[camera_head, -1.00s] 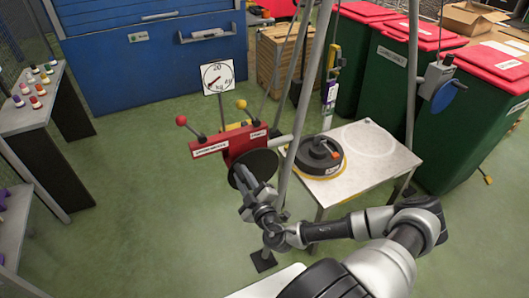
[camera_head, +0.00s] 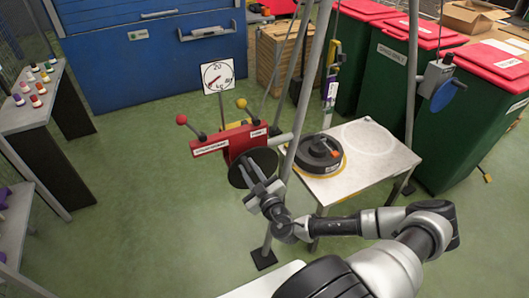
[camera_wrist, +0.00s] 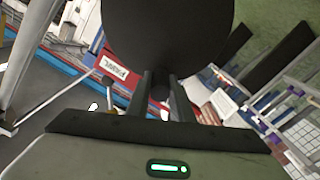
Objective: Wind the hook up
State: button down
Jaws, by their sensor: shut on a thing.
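A red winch box (camera_head: 222,144) with white labels stands on the frame left of the table. A dark round crank disc (camera_head: 237,176) is on its near side. My gripper (camera_head: 256,182) is at this disc, its fingers shut on a dark crank handle (camera_wrist: 160,88) in the wrist view. The disc (camera_wrist: 165,30) fills the top of that view and hides what lies behind it. A yellow piece (camera_head: 334,50) hangs by the tripod with a pale tagged part below it; I cannot tell for certain whether it is the hook.
Two levers, with a red knob (camera_head: 181,119) and a yellow knob (camera_head: 241,103), rise from the winch near a dial (camera_head: 217,77). Tripod legs (camera_head: 300,110) stand close on the right. A table (camera_head: 375,160) bears a dark turntable (camera_head: 318,153).

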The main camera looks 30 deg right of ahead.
aim_at(252, 153)
jog(key=shift+w+d+r, duration=0.1)
jog(key=shift+d+r, duration=0.15)
jog(key=shift+d+r+m, duration=0.2)
jog(key=shift+d+m, duration=0.45)
jog(key=shift+m, duration=0.25)
jog(key=shift+d+r+m, duration=0.2)
jog(key=shift+d+m, duration=0.45)
jog(key=shift+m, duration=0.25)
jog(key=shift+d+m+b, duration=0.35)
jog(key=shift+d+m, duration=0.15)
jog(key=shift+m, duration=0.1)
jog(key=c, duration=1.4)
grip_release()
jog(key=shift+a, duration=0.1)
jog(key=shift+o, duration=0.2)
jog(key=shift+a, duration=0.1)
jog(key=shift+s+f, duration=0.1)
jog(key=shift+s, duration=0.1)
jog(key=s, duration=0.7)
jog(key=shift+s+p, duration=0.4)
jog(key=shift+p, duration=0.05)
